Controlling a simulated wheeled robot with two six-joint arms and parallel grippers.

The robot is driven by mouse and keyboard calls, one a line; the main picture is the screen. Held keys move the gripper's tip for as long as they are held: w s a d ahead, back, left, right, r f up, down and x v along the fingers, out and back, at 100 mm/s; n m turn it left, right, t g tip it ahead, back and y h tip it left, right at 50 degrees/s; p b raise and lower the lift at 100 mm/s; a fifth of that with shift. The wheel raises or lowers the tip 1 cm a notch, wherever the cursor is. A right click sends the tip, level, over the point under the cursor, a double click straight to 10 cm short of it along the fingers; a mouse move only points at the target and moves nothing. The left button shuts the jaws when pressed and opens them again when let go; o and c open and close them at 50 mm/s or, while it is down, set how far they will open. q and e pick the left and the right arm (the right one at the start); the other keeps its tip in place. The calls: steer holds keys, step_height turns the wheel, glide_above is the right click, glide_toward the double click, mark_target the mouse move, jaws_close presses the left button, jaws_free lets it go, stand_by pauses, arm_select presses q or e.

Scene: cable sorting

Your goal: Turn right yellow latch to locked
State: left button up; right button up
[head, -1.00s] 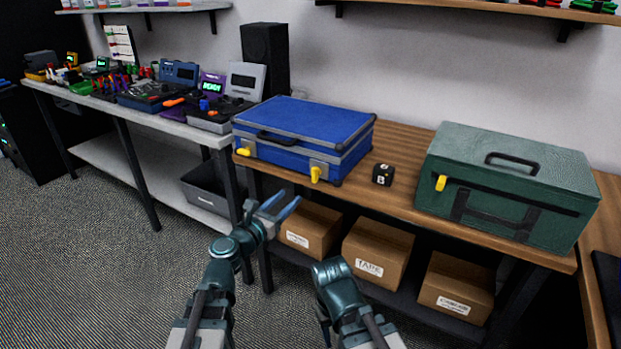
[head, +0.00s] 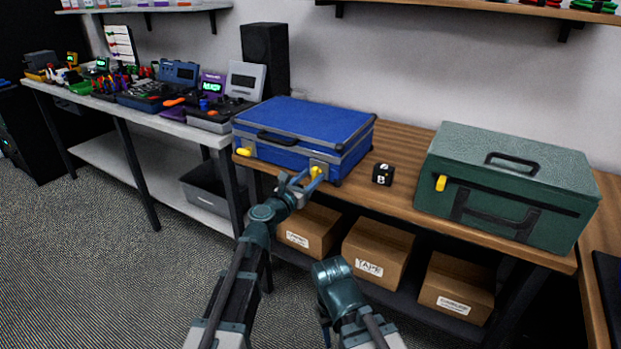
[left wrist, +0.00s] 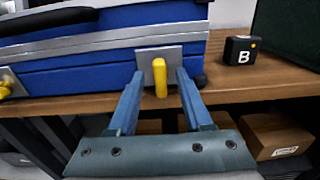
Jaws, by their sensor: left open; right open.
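A blue case (head: 300,125) with silver edges lies shut on the wooden table. Its right yellow latch (head: 316,172) is on the front face; in the left wrist view this latch (left wrist: 159,77) hangs upright on a silver plate. The left yellow latch (head: 243,152) lies level. My left gripper (head: 304,183) is open at the right latch. In the left wrist view the latch shows between the fingertips (left wrist: 158,80), with a gap on each side. My right gripper (head: 325,325) is low in the head view, its fingers mostly hidden behind its own wrist.
A green case (head: 510,180) with a yellow latch (head: 440,183) stands to the right. A small black cube (head: 382,174) marked B sits between the cases. Cardboard boxes (head: 375,255) fill the shelf below. The wooden table edge (left wrist: 250,92) runs just under the blue case.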

arm_select(q)
jaws_close()
steer(key=shift+m, duration=0.3)
steer(key=m, duration=0.3)
steer(key=shift+s+d+m, duration=0.1)
steer(key=shift+m, duration=0.3)
steer(key=m, duration=0.4)
steer(key=shift+f+m, duration=0.1)
steer(key=shift+m, duration=0.2)
steer(key=m, duration=0.4)
steer(key=shift+s+d+f, duration=0.1)
steer(key=m, duration=0.4)
steer(key=shift+m, duration=0.3)
steer(key=shift+f+m, duration=0.1)
steer(key=shift+m, duration=0.2)
